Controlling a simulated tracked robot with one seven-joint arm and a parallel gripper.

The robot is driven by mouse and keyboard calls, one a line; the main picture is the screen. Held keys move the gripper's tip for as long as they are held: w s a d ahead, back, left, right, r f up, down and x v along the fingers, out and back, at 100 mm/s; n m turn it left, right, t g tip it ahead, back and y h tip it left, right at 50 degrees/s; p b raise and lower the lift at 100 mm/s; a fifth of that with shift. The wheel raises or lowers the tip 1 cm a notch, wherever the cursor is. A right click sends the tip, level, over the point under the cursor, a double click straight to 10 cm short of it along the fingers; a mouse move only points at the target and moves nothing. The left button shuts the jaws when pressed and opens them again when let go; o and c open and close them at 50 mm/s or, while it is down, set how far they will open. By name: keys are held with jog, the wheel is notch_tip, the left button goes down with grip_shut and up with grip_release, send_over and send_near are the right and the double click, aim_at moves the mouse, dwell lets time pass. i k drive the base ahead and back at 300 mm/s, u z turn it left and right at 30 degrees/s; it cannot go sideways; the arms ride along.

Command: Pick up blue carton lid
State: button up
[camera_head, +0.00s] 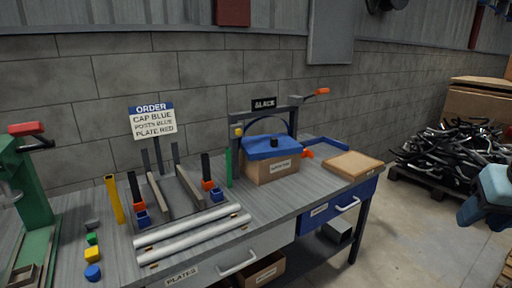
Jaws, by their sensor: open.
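A blue lid (272,146) with a black knob on top sits on a cardboard carton (273,170) with a white label. The carton stands on the grey workbench, under a dark arched frame marked BLACK. A second flat blue piece (326,145), partly hidden, lies behind it to the right. A light blue and dark part of my arm shows at the right edge, well away from the lid and beyond the bench end. My gripper's fingers are not visible.
A tan board (352,165) lies right of the carton, above a blue drawer (335,209). Two pale bars (190,240), upright coloured posts and small blocks crowd the left. An order sign (153,121) stands behind. A pallet of black parts (448,150) is right; the floor between is clear.

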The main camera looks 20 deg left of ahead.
aim_at(274, 145)
jog(key=u, duration=0.15)
jog(key=i, duration=1)
jog(key=z, duration=0.1)
